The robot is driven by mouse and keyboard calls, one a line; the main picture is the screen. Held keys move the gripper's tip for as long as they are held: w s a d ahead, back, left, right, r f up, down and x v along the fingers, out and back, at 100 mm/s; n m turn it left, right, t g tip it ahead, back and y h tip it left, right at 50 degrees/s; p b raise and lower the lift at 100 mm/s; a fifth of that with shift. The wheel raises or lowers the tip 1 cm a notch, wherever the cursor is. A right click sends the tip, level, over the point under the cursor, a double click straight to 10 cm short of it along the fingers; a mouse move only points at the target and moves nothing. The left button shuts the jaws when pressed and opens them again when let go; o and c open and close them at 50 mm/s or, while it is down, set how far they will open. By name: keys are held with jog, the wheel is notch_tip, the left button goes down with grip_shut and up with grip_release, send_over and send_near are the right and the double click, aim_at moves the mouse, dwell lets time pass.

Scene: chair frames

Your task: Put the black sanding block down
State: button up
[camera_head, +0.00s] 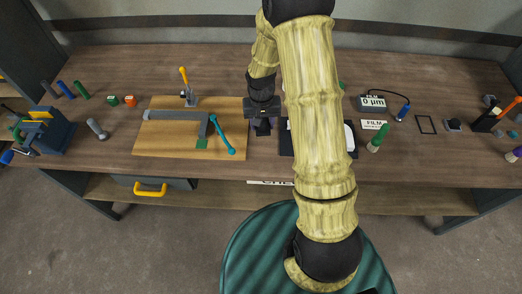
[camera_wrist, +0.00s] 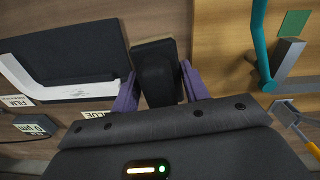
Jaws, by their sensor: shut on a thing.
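My gripper (camera_head: 262,127) is over the workbench, in the gap between the light wooden board and the dark mat. In the wrist view its two purple fingers (camera_wrist: 160,88) are shut on the black sanding block (camera_wrist: 155,70), which sticks out beyond them. I cannot tell whether the block touches the bench top. In the head view the block is mostly hidden by the gripper.
The dark mat (camera_head: 286,143) with a white piece lies at right, partly behind my arm. A blue vise (camera_head: 48,135) stands far left.

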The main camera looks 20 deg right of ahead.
jog(key=r+b, duration=0.1)
jog(key=m+b, duration=0.1)
jog(key=b, duration=0.1)
jog(key=shift+s+a+r, duration=0.2)
jog(key=shift+s+r, duration=0.05)
jog(key=shift+r, duration=0.15)
jog(key=shift+a+r, duration=0.1)
jog(key=shift+r, duration=0.2)
jog(key=shift+f+m, duration=0.1)
jog(key=shift+m, duration=0.2)
jog(key=p, duration=0.1)
send_over(261, 143)
notch_tip(261, 143, down, 5)
jog(key=shift+s, duration=0.15)
jog(key=shift+f, duration=0.35)
jog(key=shift+f, duration=0.1)
jog(key=shift+f+p, duration=0.3)
jog(key=shift+f, duration=1.65)
